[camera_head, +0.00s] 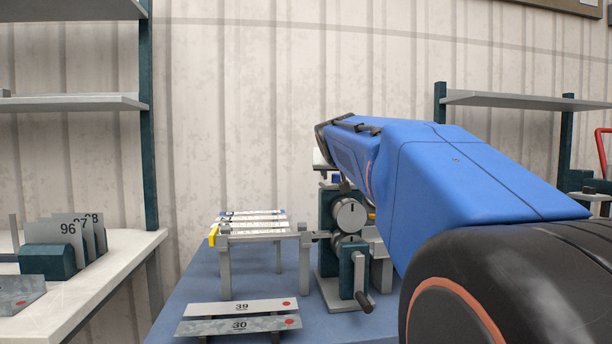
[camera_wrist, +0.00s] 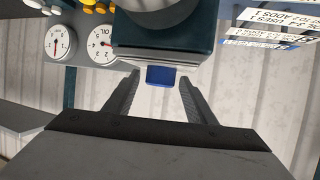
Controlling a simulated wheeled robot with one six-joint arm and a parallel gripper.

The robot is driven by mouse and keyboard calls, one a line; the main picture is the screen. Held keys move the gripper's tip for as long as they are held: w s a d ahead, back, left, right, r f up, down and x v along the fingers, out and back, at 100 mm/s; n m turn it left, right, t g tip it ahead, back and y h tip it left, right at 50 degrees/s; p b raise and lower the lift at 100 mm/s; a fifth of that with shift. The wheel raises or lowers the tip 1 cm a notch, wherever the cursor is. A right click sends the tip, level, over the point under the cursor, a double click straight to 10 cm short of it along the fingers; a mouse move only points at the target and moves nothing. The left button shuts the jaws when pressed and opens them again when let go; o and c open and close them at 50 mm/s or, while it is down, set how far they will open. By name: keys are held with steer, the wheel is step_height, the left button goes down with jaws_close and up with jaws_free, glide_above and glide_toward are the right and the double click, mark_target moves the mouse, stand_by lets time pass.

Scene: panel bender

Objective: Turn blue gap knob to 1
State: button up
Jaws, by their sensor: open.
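The blue gap knob (camera_wrist: 161,76) shows in the wrist view as a small blue block at the edge of the dark machine head (camera_wrist: 165,45). It also shows in the head view (camera_head: 337,179), on top of the bender (camera_head: 328,210). My gripper (camera_wrist: 159,80) is open, with one dark finger on each side of the knob and a gap on both sides. I cannot tell how deep the knob lies between the fingers. Any mark or number at the knob is not readable. In the head view my blue arm hides most of the gripper.
Two white dials (camera_wrist: 60,43) with red needles are at the wrist view's upper left. In the head view a crank handle (camera_head: 364,299) hangs at the bender's front. A strip rack (camera_head: 262,236) stands left of it. Plates 39 (camera_head: 250,307) and 30 (camera_head: 238,325) lie in front.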

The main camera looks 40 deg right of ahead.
steer(key=v, duration=1.7)
